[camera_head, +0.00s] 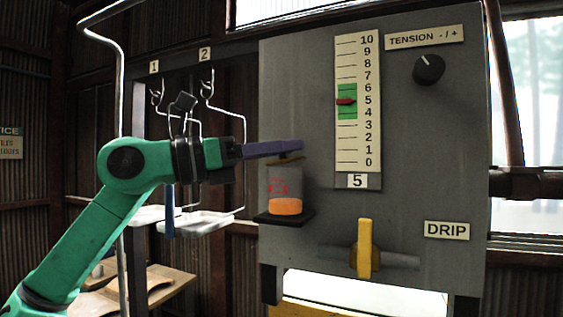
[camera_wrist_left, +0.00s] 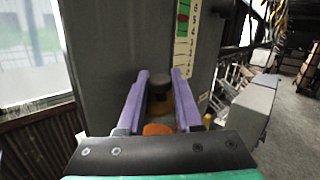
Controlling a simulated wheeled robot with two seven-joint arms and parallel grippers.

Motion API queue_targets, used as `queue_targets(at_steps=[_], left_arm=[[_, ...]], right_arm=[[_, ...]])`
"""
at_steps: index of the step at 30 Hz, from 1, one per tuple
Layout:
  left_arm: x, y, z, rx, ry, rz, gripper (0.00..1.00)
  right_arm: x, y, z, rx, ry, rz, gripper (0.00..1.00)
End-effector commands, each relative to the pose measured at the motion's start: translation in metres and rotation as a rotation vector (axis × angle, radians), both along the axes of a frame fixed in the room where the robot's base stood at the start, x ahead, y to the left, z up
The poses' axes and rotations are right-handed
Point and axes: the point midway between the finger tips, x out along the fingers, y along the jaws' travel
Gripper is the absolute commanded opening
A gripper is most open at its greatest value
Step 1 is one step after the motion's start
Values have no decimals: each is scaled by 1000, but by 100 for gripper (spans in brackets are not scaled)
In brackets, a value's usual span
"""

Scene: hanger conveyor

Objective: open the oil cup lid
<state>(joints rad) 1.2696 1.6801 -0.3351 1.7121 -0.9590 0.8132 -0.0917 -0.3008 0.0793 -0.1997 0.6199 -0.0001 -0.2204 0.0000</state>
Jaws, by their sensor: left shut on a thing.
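The oil cup (camera_head: 285,187) is a clear cup with orange oil low in it and a red mark. It stands on a dark bracket on the grey panel. Its thin brownish lid (camera_head: 290,160) shows at the cup's top, just under my fingers, looking slightly tilted. My left gripper (camera_head: 298,147) reaches in from the left with purple fingers at the lid. In the left wrist view, the fingers (camera_wrist_left: 161,76) stand on either side of the lid's dark knob (camera_wrist_left: 160,88), closed on it. Orange oil (camera_wrist_left: 157,129) shows below. My right gripper is out of view.
A yellow-handled drip valve (camera_head: 365,248) sits low on the panel. A tension scale (camera_head: 358,110) with a red pointer and a black knob (camera_head: 429,69) are above right. Hooks with hanging white trays (camera_head: 205,223) stand behind my left arm.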

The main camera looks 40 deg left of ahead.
Motion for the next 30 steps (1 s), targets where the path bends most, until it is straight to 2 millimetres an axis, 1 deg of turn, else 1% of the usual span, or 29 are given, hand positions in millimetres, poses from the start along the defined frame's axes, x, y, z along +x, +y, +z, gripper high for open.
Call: queue_targets(at_steps=[1, 3, 20, 30], left_arm=[[0, 1, -6, -35, -10, 0, 0], [0, 3, -5, -92, -31, 0, 0], [-6, 20, 5, -586, -204, 5, 0], [-10, 32, 4, -891, -310, 5, 0]], right_arm=[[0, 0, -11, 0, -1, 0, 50], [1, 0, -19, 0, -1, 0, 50], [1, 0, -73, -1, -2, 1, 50], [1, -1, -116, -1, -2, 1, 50]])
